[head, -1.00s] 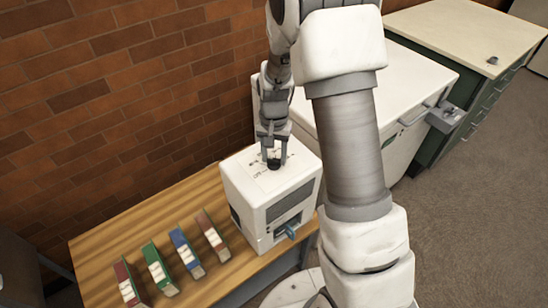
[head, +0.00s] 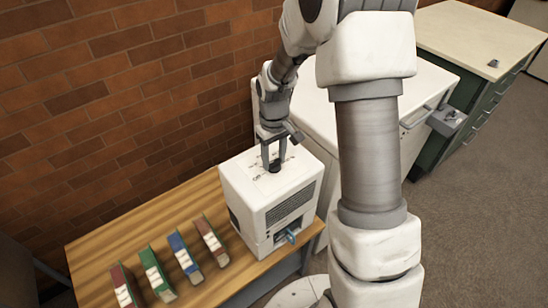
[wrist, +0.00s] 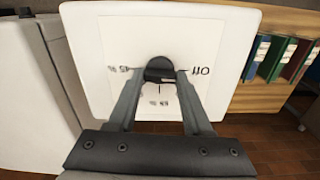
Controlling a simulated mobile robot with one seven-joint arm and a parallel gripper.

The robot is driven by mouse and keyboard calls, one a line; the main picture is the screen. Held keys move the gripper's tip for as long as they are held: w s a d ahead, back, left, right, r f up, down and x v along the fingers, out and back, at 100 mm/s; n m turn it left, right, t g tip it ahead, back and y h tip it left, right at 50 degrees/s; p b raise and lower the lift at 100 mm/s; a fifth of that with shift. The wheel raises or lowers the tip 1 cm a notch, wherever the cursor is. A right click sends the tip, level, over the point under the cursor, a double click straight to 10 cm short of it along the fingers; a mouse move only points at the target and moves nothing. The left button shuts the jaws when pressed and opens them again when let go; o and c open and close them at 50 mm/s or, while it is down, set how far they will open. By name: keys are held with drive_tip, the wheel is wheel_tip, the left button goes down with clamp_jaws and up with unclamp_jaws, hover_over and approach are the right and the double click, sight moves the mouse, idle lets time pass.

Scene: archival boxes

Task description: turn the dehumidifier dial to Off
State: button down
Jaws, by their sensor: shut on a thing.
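The dehumidifier (head: 292,208) is a white box with a dark grille, standing at the right end of a wooden table. Its black dial (wrist: 158,63) is on its top panel. My gripper (head: 274,166) points down at the top and is shut on the dial, one finger on each side. In the wrist view the printed labels read upside down: "Off" (wrist: 202,71) is right of the dial, "45 %" (wrist: 127,70) is left, and another percent mark (wrist: 158,103) is below. The dial's pointer is partly hidden, so I cannot tell which mark it faces.
Several coloured binders (head: 184,258) stand on the wooden table (head: 105,238), left of the dehumidifier. A large white cabinet (head: 425,88) stands close behind it to the right. A green drawer unit (head: 468,140) stands farther right. A brick wall (head: 120,110) runs behind the table.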

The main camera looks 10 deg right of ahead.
sight(274, 161)
drive_tip(key=shift+n, duration=0.5)
drive_tip(key=shift+c, duration=1.6)
unclamp_jaws()
wheel_tip(274, 161, up, 18)
drive_tip(key=p, duration=0.1)
drive_tip(key=shift+f, duration=0.25)
